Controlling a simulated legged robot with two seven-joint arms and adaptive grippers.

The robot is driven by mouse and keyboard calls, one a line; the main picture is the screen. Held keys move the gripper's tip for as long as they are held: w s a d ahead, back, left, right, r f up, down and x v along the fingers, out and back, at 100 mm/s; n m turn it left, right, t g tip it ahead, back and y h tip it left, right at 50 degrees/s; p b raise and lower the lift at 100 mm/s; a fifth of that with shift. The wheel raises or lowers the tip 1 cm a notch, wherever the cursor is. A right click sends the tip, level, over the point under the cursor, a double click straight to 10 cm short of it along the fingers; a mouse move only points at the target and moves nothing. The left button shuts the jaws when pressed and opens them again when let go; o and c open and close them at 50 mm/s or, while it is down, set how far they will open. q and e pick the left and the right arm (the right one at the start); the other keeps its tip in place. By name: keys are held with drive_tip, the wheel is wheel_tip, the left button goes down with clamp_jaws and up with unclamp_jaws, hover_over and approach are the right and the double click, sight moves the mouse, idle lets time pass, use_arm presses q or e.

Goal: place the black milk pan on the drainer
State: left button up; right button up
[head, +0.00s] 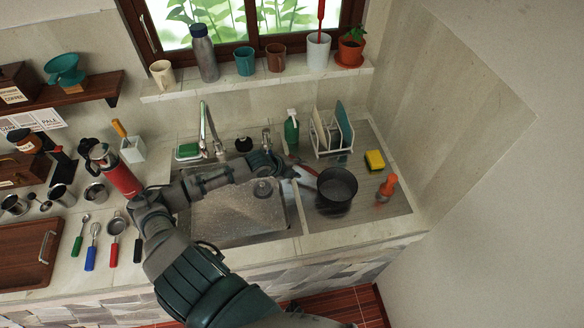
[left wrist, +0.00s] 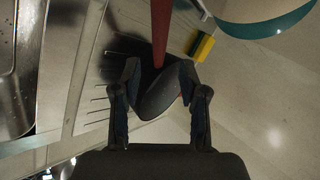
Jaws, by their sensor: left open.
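The black milk pan (head: 337,188) sits upright on the ridged metal drainer (head: 385,207) right of the sink in the head view. Its handle runs up and left toward my left gripper (head: 287,168). In the left wrist view my left gripper (left wrist: 160,85) has its fingers apart, with a dark grey rounded shape and a red bar between them. I cannot tell whether they touch the fingers. The drainer's grooves (left wrist: 100,100) show left of the fingers. My right gripper is out of view.
A dish rack with plates (head: 331,132), a yellow sponge (head: 375,160) and an orange bottle (head: 386,189) stand around the drainer. My left arm crosses the sink (head: 235,220). A green bottle (head: 291,130) stands behind the gripper.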

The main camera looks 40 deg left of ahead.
use_arm(q)
drive_tip(key=v, duration=0.5)
drive_tip(key=shift+a+f, duration=0.1)
drive_tip(key=shift+a, duration=0.1)
drive_tip(key=shift+d, duration=0.1)
